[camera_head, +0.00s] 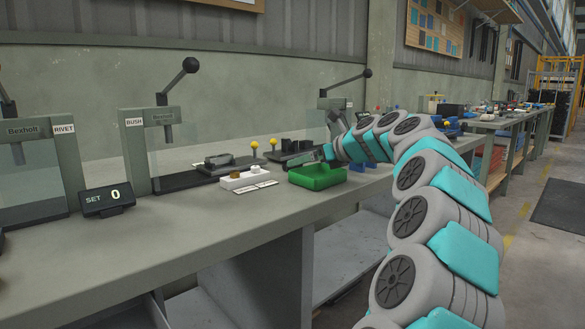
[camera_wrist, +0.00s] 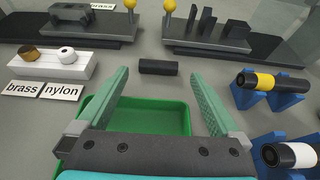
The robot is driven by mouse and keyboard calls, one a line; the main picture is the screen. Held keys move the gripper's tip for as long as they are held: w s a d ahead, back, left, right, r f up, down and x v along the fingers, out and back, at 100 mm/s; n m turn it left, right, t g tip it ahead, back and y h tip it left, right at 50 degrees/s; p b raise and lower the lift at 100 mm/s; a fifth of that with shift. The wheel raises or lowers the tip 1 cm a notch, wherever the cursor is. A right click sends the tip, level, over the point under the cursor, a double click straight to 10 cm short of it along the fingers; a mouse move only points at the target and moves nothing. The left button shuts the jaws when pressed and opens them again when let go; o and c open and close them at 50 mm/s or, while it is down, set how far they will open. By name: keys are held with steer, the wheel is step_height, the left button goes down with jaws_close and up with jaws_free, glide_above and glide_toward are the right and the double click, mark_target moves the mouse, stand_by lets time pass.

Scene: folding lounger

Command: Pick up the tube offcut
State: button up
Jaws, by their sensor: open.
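The tube offcut looks to be the short black cylinder (camera_wrist: 158,67), lying sideways on the grey bench just beyond the green tray (camera_wrist: 150,104) in the wrist view. My gripper (camera_wrist: 159,74) is open and empty, its two green fingers reaching over the tray. In the picture the cylinder shows between and slightly past the fingertips, touching neither. In the head view my gripper (camera_head: 327,153) is above the green tray (camera_head: 318,182). I cannot make out the cylinder there.
Left is a white block (camera_wrist: 50,64) with a brass and a white bushing, labels in front. Dark fixtures (camera_wrist: 205,40) with yellow knobs stand behind. Black tubes (camera_wrist: 275,82) rest on blue stands at right. Lever presses (camera_head: 150,140) line the bench.

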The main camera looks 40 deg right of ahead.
steer(key=x, duration=0.5)
steer(key=shift+s+a, duration=0.1)
steer(key=shift+a, duration=0.05)
steer(key=c, duration=1.3)
